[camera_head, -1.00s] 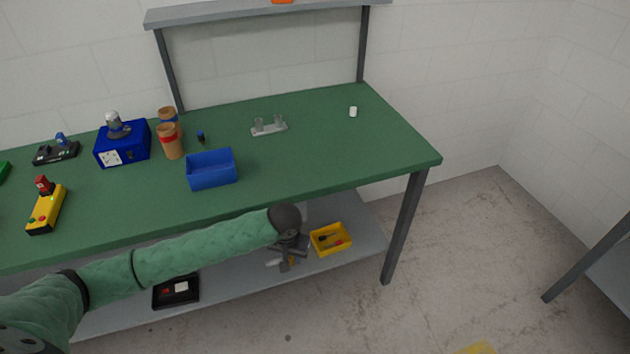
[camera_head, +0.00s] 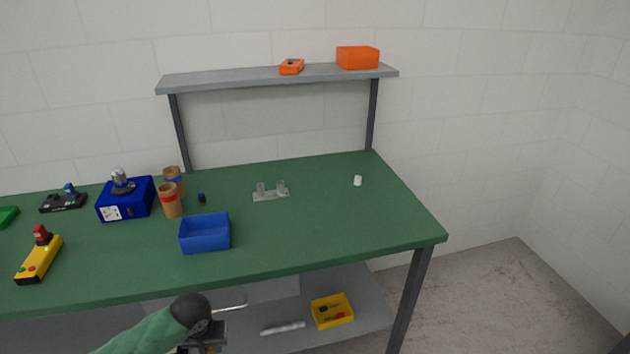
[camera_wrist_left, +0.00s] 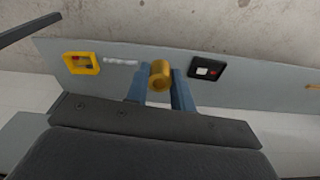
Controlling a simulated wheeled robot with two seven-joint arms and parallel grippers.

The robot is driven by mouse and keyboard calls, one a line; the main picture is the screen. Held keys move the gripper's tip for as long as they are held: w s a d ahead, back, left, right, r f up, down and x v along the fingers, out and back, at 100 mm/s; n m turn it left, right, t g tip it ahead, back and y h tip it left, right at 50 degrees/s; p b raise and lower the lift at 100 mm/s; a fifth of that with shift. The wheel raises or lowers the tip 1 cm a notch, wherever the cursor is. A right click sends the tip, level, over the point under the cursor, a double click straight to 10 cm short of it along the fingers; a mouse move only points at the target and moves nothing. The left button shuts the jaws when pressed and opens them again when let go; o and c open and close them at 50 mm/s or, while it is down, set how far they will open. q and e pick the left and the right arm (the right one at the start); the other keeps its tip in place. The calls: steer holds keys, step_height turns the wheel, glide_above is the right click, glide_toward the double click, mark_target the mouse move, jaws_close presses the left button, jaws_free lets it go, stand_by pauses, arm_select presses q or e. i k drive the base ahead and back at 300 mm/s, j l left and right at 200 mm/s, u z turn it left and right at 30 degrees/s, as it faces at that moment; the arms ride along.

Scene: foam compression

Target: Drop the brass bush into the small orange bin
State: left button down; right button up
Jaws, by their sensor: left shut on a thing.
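The brass bush (camera_wrist_left: 160,75) is a short golden ring with a visible bore. It sits between the blue-grey fingers of my left gripper (camera_wrist_left: 158,82) in the left wrist view, and the gripper is shut on it. In the head view my left gripper (camera_head: 205,340) is low in front of the bench, cut off by the bottom edge, and the bush cannot be made out there. The small orange bin (camera_head: 291,67) stands on the raised shelf above the bench, well above and right of the gripper. My right gripper is out of view.
A larger orange box (camera_head: 357,57) stands right of the small bin on the raised shelf (camera_head: 225,80). A yellow tray (camera_head: 332,311) and a pale rod (camera_head: 282,328) lie on the lower shelf.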

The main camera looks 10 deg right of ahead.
mark_target(354, 66)
steer(key=l+u, duration=0.3)
steer(key=l, duration=0.85)
steer(key=l+u, duration=0.3)
steer(key=l, duration=0.85)
